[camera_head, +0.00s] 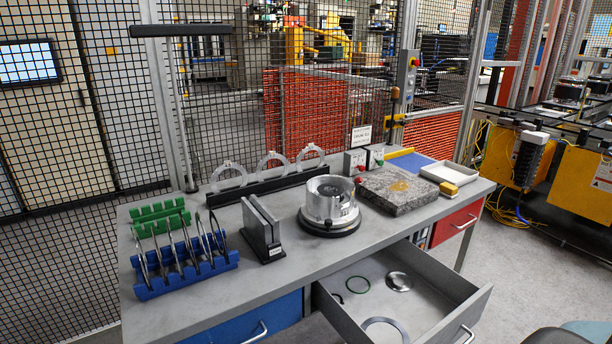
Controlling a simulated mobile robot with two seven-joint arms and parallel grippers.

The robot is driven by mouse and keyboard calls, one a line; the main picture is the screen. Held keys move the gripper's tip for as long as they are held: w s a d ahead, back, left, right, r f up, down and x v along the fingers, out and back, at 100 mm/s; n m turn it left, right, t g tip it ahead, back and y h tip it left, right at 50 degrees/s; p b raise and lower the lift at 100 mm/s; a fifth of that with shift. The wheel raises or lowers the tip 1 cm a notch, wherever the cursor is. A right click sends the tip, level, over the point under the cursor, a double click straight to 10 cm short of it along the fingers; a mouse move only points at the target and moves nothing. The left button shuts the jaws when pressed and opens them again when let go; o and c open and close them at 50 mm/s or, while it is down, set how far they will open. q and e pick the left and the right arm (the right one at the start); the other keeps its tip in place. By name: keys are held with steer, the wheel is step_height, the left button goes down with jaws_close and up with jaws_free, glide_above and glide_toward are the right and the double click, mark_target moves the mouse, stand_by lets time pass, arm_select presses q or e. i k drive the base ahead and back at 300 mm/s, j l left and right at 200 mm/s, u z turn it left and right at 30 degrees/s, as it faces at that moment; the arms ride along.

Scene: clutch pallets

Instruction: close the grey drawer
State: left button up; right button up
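The grey drawer (451,310) is pulled out from the front of the workbench, to the right of its middle. Its handle (466,334) is on the front panel near the bottom edge of the picture. Neither of my grippers is in view.
The workbench (268,283) holds a blue and green rack, a metal chuck (330,204) and a stone plate (398,190). A closed blue drawer (240,325) and a red drawer (457,222) flank the open one. Grey floor lies to the right.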

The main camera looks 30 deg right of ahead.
mark_target(441, 306)
steer(key=z, duration=2)
